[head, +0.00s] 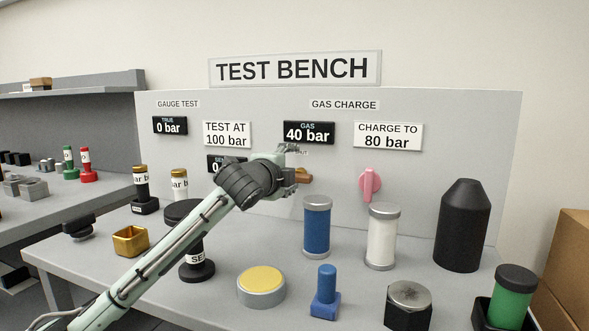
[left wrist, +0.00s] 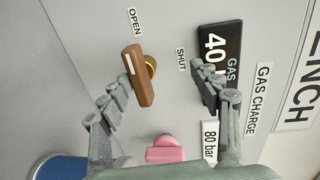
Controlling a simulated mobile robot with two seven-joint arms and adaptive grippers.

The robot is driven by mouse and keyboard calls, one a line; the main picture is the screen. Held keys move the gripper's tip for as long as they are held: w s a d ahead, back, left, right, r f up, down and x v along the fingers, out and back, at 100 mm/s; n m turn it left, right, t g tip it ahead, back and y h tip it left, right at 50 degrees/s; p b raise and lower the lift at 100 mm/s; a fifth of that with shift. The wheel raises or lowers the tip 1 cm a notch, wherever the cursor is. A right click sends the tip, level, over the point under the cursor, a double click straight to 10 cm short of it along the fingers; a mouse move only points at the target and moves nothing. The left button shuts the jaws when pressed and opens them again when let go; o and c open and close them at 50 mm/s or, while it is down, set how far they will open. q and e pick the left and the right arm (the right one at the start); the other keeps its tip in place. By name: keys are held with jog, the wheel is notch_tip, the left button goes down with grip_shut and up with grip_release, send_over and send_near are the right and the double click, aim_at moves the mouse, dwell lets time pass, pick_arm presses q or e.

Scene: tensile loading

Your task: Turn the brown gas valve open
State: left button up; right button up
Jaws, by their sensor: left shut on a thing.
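The brown gas valve (head: 304,177) is on the upright panel below the gas display. In the left wrist view its brown handle (left wrist: 139,76) carries a white stripe near its upper end and lies lengthwise towards the OPEN label (left wrist: 135,21). The SHUT label (left wrist: 181,60) is to its right. The brass stem shows behind the handle. My right gripper is out of view.
A pink valve (head: 369,184) is to the right on the panel. The gas display (head: 308,132) reads 40 bar. A blue cylinder (head: 317,226), a white cylinder (head: 382,237) and a black bottle (head: 462,226) stand on the bench below. My left arm crosses above the bench.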

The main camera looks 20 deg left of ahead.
pick_arm(q)
jog(key=r, duration=0.1)
jog(key=s+r, duration=0.2)
jog(key=shift+r+t, duration=0.25)
jog(key=shift+t, duration=0.05)
jog(key=shift+c, duration=0.4)
jog(key=s, duration=0.4)
jog(key=shift+f, duration=0.2)
